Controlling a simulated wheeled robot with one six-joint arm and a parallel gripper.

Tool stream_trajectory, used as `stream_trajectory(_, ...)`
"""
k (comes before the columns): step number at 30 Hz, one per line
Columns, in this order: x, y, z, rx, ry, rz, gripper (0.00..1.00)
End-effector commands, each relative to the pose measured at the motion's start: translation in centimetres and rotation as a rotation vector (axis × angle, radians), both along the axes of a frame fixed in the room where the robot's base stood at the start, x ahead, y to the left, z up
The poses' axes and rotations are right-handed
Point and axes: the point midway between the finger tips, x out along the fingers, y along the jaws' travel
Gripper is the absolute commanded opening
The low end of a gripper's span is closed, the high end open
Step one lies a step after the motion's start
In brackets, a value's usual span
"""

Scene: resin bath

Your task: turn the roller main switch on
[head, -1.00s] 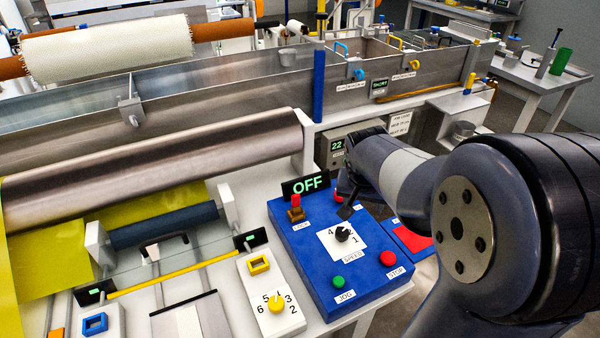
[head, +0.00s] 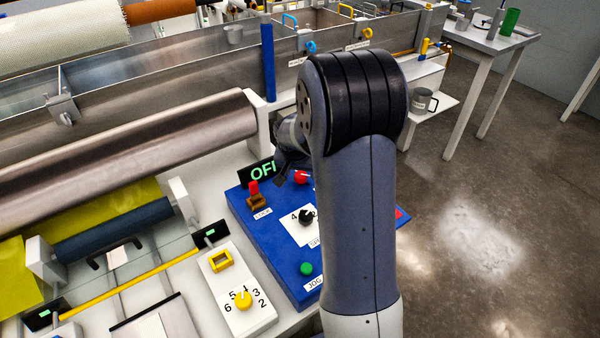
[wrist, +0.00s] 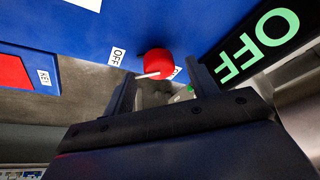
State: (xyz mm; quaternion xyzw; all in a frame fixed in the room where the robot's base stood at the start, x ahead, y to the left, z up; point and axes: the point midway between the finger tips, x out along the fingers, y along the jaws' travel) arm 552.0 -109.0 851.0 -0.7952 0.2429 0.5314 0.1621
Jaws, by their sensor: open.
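The main switch is a red round knob (head: 300,177) with a white pointer, near the back of the blue control panel (head: 250,222). In the wrist view the knob (wrist: 158,62) has its pointer toward the printed OFF label (wrist: 117,57); another label is partly hidden behind it. The display (wrist: 260,42) reads OFF in green; in the head view (head: 262,171) my arm covers part of it. My gripper (wrist: 164,86) is open, its fingers on either side of the knob's line in the wrist view. Whether they touch it I cannot tell.
A red lock lever (head: 253,188), a black speed dial (head: 306,217) and a green jog button (head: 306,268) share the panel. A yellow dial (head: 243,300) is on the white block to the left. The steel roller (head: 130,150) lies behind. Open floor is at right.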

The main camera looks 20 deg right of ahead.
Motion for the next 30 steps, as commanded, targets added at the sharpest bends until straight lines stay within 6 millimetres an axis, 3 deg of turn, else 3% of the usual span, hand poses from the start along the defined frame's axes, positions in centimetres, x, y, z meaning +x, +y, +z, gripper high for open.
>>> stream_trajectory(6,0.38,-0.30,-1.20,0.000,0.000,-0.001,0.55)
stream_trajectory(14,0.40,-0.30,-1.26,0.000,0.000,-0.001,0.55)
stream_trajectory(30,0.39,-0.29,-1.24,0.000,0.000,0.000,0.11)
